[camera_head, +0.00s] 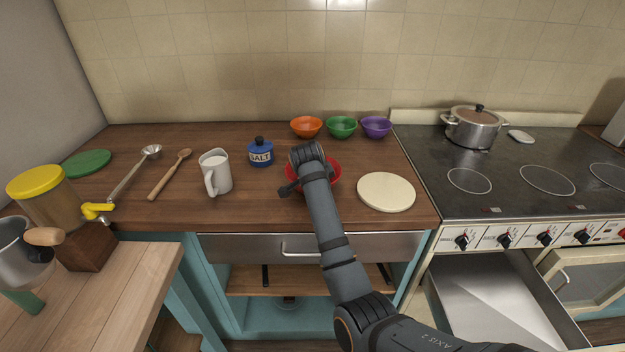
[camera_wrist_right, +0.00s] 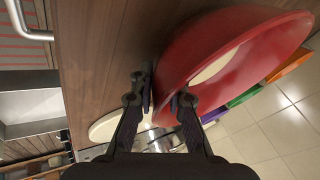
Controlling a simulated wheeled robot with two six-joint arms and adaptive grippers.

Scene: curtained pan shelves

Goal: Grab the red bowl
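The red bowl (camera_head: 328,170) stands on the wooden counter, partly hidden behind my right arm in the head view. My right gripper (camera_head: 288,189) is at the bowl's left side, its fingers largely hidden there. In the right wrist view the red bowl (camera_wrist_right: 225,55) fills the upper right, very close. My right gripper (camera_wrist_right: 161,98) has its fingertips apart, with the near edge of the bowl's wall showing between them. Contact with the wall cannot be made out. My left gripper is not in view.
Orange (camera_head: 306,127), green (camera_head: 341,127) and purple (camera_head: 376,127) bowls stand behind the red one. A blue salt jar (camera_head: 261,153) and white mug (camera_head: 215,172) are to the left. A pale round board (camera_head: 386,192) lies to the right, before the stove (camera_head: 520,180).

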